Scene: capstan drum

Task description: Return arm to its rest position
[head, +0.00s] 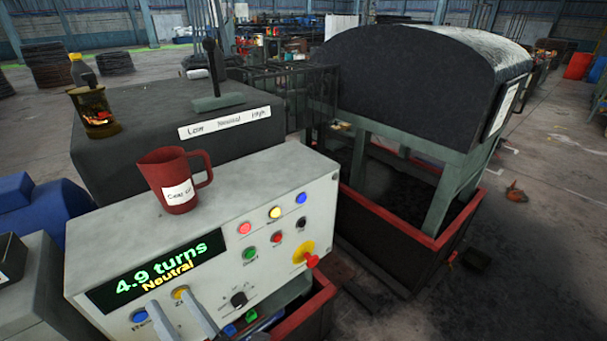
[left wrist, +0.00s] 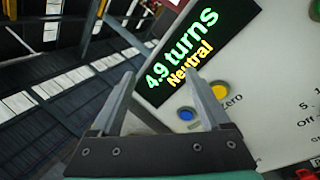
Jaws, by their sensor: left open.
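My left gripper (head: 180,320) shows at the bottom of the head view, its two grey fingers in front of the lower left of the control panel. In the left wrist view the gripper (left wrist: 160,92) is open and empty, fingers apart. The white control box (head: 205,225) has a display (head: 155,272) reading "4.9 turns" and "Neutral". A blue button (head: 139,316) and a yellow button (head: 181,293) sit below the display, close to the fingers. A lever (head: 215,75) stands upright by a label with Low, Neutral and High. My right gripper is not in view.
A red mug (head: 175,182) stands on top of the control box. A red emergency knob (head: 311,261) sticks out at the panel's right. A large dark curved cover (head: 415,75) on a green frame stands behind right. Open floor (head: 545,225) lies at far right.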

